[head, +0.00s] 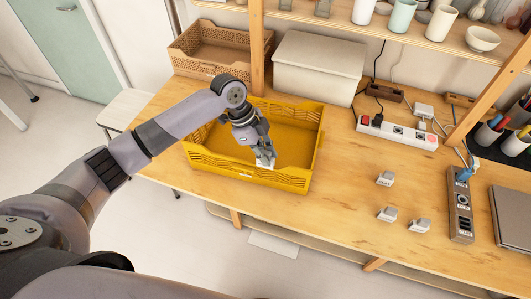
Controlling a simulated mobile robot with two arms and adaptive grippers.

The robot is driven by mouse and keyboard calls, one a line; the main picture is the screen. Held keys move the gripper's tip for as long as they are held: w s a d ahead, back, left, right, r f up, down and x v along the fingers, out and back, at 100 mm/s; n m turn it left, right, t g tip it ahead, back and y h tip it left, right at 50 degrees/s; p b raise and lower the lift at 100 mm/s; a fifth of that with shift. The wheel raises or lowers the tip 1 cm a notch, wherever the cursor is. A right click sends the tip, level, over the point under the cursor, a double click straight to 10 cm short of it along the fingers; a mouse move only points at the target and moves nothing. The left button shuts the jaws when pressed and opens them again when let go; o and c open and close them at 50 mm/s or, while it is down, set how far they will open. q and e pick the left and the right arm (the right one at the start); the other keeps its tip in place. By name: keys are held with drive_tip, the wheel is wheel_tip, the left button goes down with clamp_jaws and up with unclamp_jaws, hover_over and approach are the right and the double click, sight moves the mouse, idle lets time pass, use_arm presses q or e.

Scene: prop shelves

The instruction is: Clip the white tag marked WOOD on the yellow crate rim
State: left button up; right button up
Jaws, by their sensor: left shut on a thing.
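The yellow crate (303,176) stands on the wooden table, open at the top, and looks empty where I can see inside. My left gripper (265,157) reaches down over the crate from the left and is shut on a small white tag (265,165). The tag is at the crate's front wall, near the rim. I cannot tell whether it is seated on the rim or just held against it. Its marking is too small to read and the fingers partly cover it. My right gripper is not in view.
A brown crate (194,66) and a lidded white box (318,68) stand behind the yellow crate. Shelf uprights rise behind.

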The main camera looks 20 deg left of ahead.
sight(251, 163)
use_arm(q)
drive_tip(key=shift+p, duration=0.35)
drive_tip(key=shift+f+b, duration=0.55)
drive_tip(key=shift+f, duration=1.4)
idle(4.0)
drive_tip(key=o, duration=0.9)
drive_tip(key=shift+c, duration=0.2)
drive_tip(key=v, duration=1.2)
